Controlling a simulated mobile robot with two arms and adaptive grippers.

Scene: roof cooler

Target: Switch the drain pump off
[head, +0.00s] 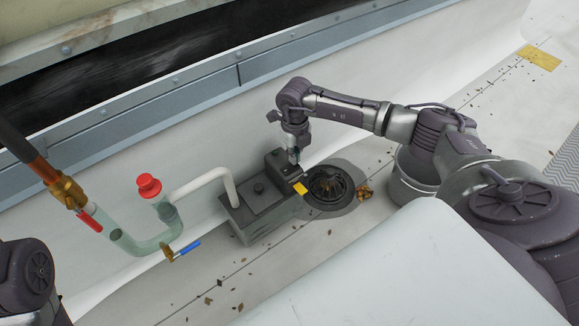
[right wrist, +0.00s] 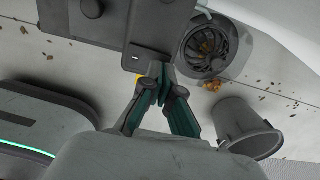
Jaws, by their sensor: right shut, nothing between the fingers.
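The drain pump (head: 258,208) is a grey box on the roof floor, with a round knob on top and a pale pipe at its left. A raised dark switch box (head: 279,160) stands at its right end, with a yellow tag below. My right gripper (head: 294,158) points down at this box, its fingers shut and empty. In the right wrist view the gripper (right wrist: 160,72) has its tips at the edge of the dark housing (right wrist: 155,35); I cannot tell whether they touch. The switch's position is hidden or too small to read. My left gripper is out of view.
A round drain grate (head: 328,186) with dry leaves lies right of the pump; it also shows in the right wrist view (right wrist: 207,48). A grey bucket (head: 409,180) stands farther right. A clear pipe trap (head: 150,243) with a red cap and blue-handled valve is at left.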

